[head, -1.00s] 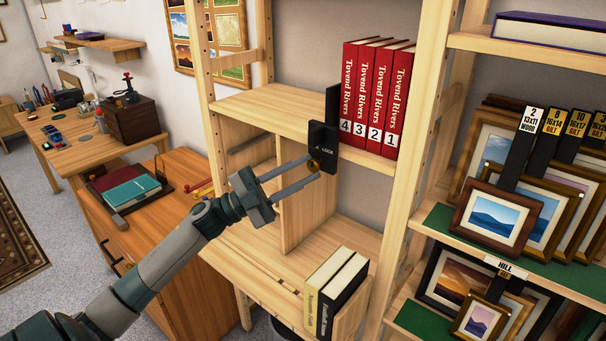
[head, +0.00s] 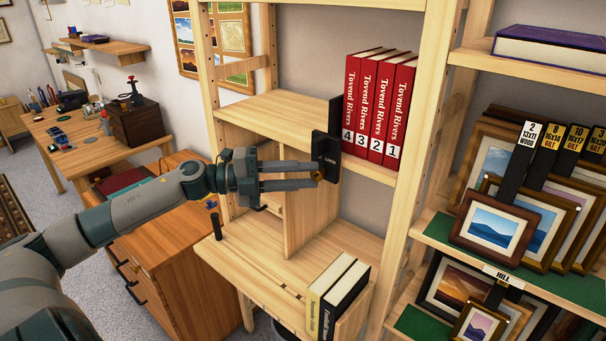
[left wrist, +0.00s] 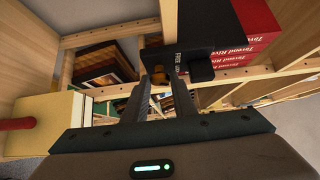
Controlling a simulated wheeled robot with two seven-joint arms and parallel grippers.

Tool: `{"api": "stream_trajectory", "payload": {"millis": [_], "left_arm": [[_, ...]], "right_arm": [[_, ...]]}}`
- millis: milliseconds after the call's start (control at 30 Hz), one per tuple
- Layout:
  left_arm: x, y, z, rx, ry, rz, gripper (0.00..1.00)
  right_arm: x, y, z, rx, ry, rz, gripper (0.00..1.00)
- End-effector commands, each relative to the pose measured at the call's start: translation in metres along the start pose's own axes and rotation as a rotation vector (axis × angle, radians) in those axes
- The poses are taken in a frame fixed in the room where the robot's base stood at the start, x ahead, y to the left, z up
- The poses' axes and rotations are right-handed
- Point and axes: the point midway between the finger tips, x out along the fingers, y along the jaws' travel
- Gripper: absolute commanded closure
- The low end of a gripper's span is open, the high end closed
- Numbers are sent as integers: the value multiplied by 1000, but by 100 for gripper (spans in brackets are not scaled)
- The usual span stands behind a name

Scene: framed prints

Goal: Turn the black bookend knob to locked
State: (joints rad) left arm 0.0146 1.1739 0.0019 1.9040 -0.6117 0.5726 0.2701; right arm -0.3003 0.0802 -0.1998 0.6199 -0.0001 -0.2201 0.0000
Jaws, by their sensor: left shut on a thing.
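The knob's setting cannot be read. My right gripper is not in view.
Several red books (head: 378,105) stand right of the bookend. Two books (head: 337,295) stand on the lower shelf below. A vertical wooden divider (head: 310,215) is just under the gripper. Framed prints (head: 495,220) fill the rack at right. The upper shelf left of the bookend is clear.

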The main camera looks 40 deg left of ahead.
Motion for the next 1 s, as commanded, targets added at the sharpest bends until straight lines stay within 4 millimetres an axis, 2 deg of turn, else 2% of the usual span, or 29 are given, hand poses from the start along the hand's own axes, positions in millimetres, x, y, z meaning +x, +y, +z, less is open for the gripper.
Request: {"api": "stream_trajectory", "payload": {"millis": [333, 367, 433, 1000], "left_arm": [[0, 1, -1, 3, 2, 4, 98], [0, 1, -1, 3, 2, 4, 73], [0, 1, -1, 3, 2, 4, 57], [-6, 2, 0, 1, 0, 4, 57]], "right_arm": [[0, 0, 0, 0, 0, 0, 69], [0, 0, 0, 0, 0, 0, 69], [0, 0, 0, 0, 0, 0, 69], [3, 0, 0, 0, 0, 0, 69]]}}
